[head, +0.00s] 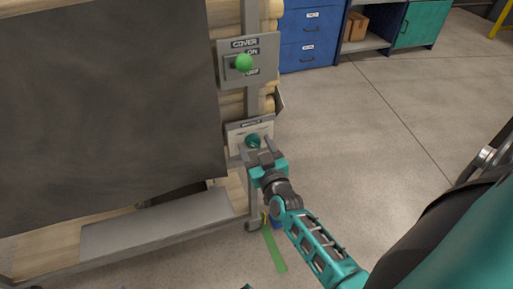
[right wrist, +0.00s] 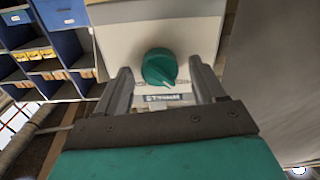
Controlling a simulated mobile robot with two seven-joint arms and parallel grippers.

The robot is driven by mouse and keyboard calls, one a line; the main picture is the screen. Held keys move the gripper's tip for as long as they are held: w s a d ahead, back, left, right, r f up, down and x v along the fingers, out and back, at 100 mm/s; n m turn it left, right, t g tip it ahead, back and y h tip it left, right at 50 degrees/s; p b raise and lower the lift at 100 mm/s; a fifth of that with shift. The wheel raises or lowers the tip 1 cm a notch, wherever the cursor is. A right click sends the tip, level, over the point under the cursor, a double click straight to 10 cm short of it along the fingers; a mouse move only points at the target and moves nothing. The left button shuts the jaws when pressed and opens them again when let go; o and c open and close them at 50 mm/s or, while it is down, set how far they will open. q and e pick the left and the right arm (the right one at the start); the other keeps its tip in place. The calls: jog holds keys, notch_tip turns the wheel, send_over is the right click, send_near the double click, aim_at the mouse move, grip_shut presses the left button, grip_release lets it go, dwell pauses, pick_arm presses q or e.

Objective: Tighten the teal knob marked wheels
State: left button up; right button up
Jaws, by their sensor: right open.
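The teal knob (head: 253,140) sits on a pale panel (head: 238,132) low on the cart's right post. In the right wrist view the round teal knob (right wrist: 160,68) has a raised grip bar across it, with a dark label below it on the panel. My right gripper (head: 262,150) is at the panel, and it also shows in the right wrist view (right wrist: 160,85). Its fingers are open, one on each side of the knob, with visible gaps between finger and knob. My left gripper is not in view.
Above is a grey panel marked COVER (head: 226,70) with a green ball-ended lever (head: 244,62). A dark sheet (head: 105,105) covers the cart's side, with turned wood behind. Blue drawers (head: 310,35) and a teal cabinet (head: 424,22) stand behind. The floor (head: 360,120) to the right is clear.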

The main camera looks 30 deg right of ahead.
jog(key=c, duration=1.1)
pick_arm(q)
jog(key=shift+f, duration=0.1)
pick_arm(e)
jog(key=shift+o, duration=0.2)
